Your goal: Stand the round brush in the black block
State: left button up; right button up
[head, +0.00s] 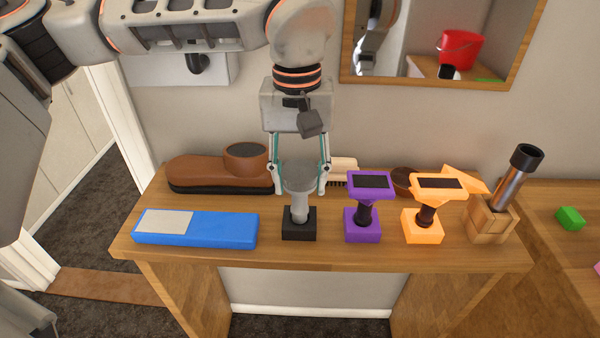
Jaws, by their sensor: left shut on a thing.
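The round brush (300,187) is light grey, with a wide round top and a narrower stem, and is upright. My left gripper (307,188) comes down from above and is shut on the brush's round top, one finger on each side. The small black block (299,231) is on the wooden table directly below the brush. The stem's lower end meets the block's top in the picture; I cannot tell how deep it sits in the block's hole. My right gripper is not in view.
A purple stand (362,226) and an orange stand (422,228) hold tools to the right of the block. A blue box-like piece (195,230) lies left. A brown brush-like thing (208,172) lies behind. A wooden holder (490,224) with a metal tube stands far right.

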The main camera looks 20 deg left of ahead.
pick_arm(q)
jog(key=shift+f, duration=0.8)
jog(key=shift+f, duration=0.2)
dwell(0.4)
jog(key=o, duration=1.2)
jog(key=shift+f, duration=0.1)
jog(key=o, duration=0.6)
